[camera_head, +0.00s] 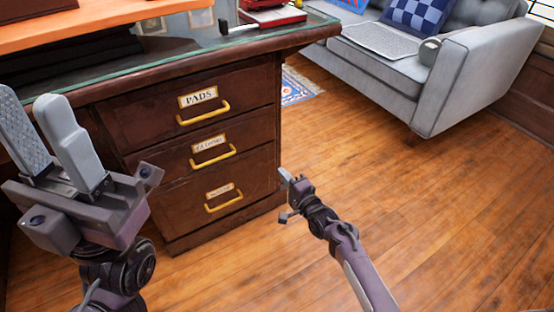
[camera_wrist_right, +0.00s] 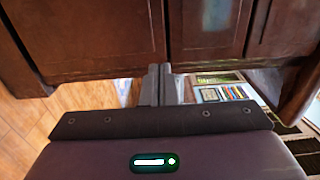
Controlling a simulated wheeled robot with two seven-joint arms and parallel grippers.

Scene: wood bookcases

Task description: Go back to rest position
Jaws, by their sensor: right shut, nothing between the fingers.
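My left gripper (camera_head: 29,100) is at the left of the head view, in front of the dark wooden desk, with its fingers pointing up. A gap shows between its two grey fingers, and they hold nothing. My right gripper (camera_head: 284,173) is low in the middle of the head view, near the right front edge of the drawer cabinet. In the right wrist view my right gripper (camera_wrist_right: 160,70) shows its two fingers side by side, closed and empty, in front of dark wood panels.
The desk's drawer cabinet (camera_head: 137,122) has three labelled drawers, all closed, with yellow handles. The wooden floor (camera_head: 440,215) at right is clear. A patterned rug (camera_head: 300,86) lies behind.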

